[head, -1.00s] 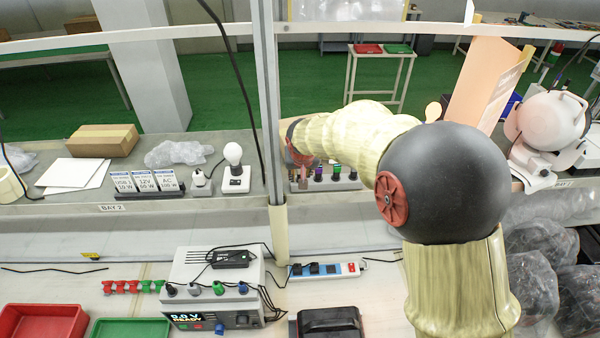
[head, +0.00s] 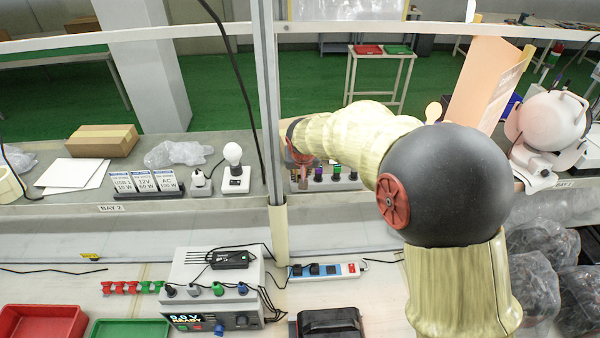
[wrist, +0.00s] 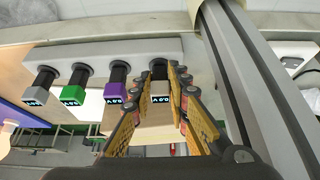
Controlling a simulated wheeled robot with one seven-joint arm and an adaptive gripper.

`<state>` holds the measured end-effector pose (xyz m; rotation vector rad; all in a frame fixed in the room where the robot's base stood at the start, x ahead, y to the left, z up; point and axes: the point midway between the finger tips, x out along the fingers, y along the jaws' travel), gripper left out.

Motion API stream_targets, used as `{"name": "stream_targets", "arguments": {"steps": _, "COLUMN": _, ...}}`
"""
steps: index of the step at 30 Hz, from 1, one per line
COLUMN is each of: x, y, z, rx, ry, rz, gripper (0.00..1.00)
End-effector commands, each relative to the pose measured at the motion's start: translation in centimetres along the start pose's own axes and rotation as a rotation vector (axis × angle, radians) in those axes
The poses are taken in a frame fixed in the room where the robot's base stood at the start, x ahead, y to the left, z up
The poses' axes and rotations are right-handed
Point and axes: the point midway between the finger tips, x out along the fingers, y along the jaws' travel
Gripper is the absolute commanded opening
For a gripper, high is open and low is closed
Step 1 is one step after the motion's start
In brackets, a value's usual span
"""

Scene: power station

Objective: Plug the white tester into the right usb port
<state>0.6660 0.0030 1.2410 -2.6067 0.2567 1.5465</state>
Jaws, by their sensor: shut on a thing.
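In the wrist view my gripper (wrist: 156,104) is shut on the white tester (wrist: 160,88), its fingers on either side of it. In the head view my gripper (head: 301,160) is at the left end of this rack (head: 340,185), and the white tester is hard to make out. I cannot pick out the right usb port for certain.
A metal post (head: 268,120) stands close left of my gripper. A bench unit (head: 213,300) with a lit display, a black adapter (head: 232,259), a power strip (head: 345,270) and cables occupy the front bench. Red (head: 40,322) and green (head: 130,328) trays lie front left.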

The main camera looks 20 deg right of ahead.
Motion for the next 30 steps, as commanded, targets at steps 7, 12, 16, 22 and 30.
{"name": "stream_targets", "arguments": {"steps": 7, "x": 0.0, "y": 0.0, "z": 0.0, "rx": 0.0, "ry": 0.0, "rz": 0.0, "gripper": 0.0}}
{"name": "stream_targets", "arguments": {"steps": 12, "x": -0.2, "y": 0.0, "z": -0.1, "rx": 0.001, "ry": 0.0, "rz": 0.0, "gripper": 0.0}}
{"name": "stream_targets", "arguments": {"steps": 16, "x": -0.6, "y": 0.0, "z": -0.4, "rx": 0.0, "ry": 0.001, "rz": 0.0, "gripper": 0.0}}
{"name": "stream_targets", "arguments": {"steps": 22, "x": -1.4, "y": 0.0, "z": -0.8, "rx": 0.0, "ry": 0.0, "rz": 0.0, "gripper": 0.0}}
{"name": "stream_targets", "arguments": {"steps": 30, "x": -2.5, "y": 0.0, "z": -1.4, "rx": 0.0, "ry": 0.0, "rz": 0.0, "gripper": 0.0}}
